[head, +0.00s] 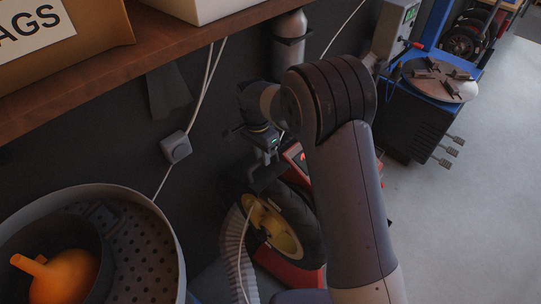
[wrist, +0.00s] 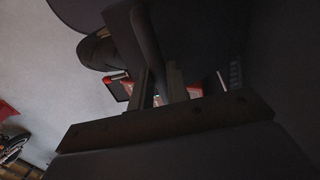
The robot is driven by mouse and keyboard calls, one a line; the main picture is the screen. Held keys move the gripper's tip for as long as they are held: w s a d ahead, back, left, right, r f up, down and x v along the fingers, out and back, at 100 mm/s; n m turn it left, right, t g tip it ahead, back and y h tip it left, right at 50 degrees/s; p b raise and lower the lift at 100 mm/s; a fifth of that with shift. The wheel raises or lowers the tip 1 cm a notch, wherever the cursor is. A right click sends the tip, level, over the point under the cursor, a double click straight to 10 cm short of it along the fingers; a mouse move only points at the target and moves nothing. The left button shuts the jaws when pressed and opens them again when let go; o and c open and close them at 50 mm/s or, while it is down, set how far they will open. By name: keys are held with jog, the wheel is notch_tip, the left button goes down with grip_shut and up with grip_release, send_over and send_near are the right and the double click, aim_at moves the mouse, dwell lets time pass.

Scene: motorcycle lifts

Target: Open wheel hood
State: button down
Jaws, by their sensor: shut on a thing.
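A wheel with a black tyre and a yellow rim (head: 268,226) is on a red machine at the lower middle of the head view. A dark, shadowed piece (head: 266,178) just above the tyre looks like the wheel hood, but its outline is hard to tell. My gripper (head: 264,153) is directly above that piece, pointing down. In the wrist view my gripper (wrist: 160,84) is shut on a dark bar (wrist: 148,40), which looks like part of the hood. My arm hides the right side of the machine, and the wrist view is very dark.
A wooden shelf (head: 150,45) with boxes is at the upper left. A grey bin (head: 165,225) holding an orange funnel (head: 62,275) is at the lower left. A tyre changer with a round plate (head: 440,82) stands at the upper right. Open floor (head: 470,210) is right of my arm.

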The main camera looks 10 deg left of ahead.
aim_at(260, 168)
jog(key=shift+w+a+f+g+h+p, duration=0.2)
jog(key=shift+w+a+f+p, duration=0.15)
jog(key=shift+a, duration=0.2)
jog(key=shift+w+a+f+g+h+p, duration=0.2)
jog(key=shift+w+a+f, duration=0.2)
jog(key=shift+a, duration=0.15)
jog(key=c, duration=1.7)
grip_release()
jog(key=o, duration=0.3)
jog(key=shift+w+r, duration=0.15)
jog(key=shift+r, duration=0.05)
jog(key=shift+o, duration=0.2)
jog(key=shift+a, duration=0.1)
jog(key=b+v, duration=0.2)
jog(key=v, duration=0.8)
jog(key=shift+r, duration=0.35)
jog(key=shift+f, duration=0.15)
